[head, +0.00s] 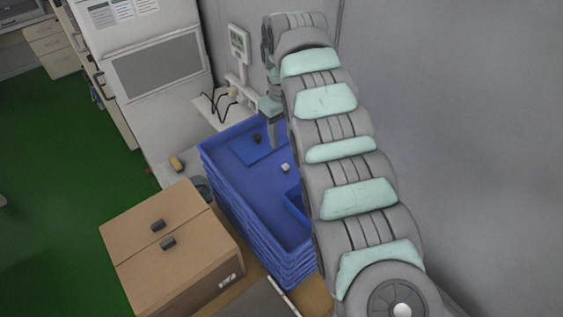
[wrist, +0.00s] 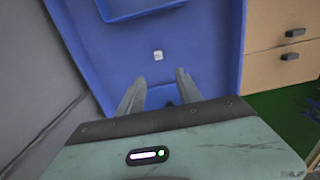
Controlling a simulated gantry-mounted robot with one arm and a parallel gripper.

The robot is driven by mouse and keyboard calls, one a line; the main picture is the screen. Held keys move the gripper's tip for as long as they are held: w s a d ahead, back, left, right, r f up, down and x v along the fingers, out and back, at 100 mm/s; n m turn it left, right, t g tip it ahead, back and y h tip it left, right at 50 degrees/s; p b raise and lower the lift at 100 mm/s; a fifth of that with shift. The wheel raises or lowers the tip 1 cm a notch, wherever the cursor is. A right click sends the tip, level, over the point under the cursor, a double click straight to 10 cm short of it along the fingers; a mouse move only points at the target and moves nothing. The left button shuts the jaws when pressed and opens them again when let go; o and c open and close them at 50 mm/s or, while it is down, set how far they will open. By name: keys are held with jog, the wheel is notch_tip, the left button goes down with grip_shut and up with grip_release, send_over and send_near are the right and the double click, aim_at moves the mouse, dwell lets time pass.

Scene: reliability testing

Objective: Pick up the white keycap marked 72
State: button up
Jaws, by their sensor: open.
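A small white keycap (head: 285,167) lies on the floor of the blue tray (head: 222,165). It also shows in the wrist view (wrist: 158,55), beyond my fingertips and roughly centred between them; its marking is too small to read. My gripper (wrist: 158,78) is open and empty, with its two fingers apart and pointing towards the keycap without touching it. In the head view my gripper (head: 273,142) hangs over the tray, up and left of the keycap. My arm hides the right side of the tray.
A smaller blue bin (head: 294,208) stands in the tray's near part. A cardboard box (head: 150,265) with two dark objects on top stands left of the tray. A grey wall is at the right.

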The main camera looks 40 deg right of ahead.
jog(key=p, duration=0.1)
send_over(285, 165)
jog(key=f, duration=0.5)
jog(key=shift+w, duration=0.35)
jog(key=shift+s+d+f, duration=0.1)
jog(key=shift+s+f, duration=0.1)
jog(key=shift+f, duration=0.75)
notch_tip(285, 165, down, 4)
jog(key=shift+s+f+p, duration=0.1)
jog(key=shift+s+p, duration=0.05)
jog(key=shift+p, duration=0.45)
grip_shut()
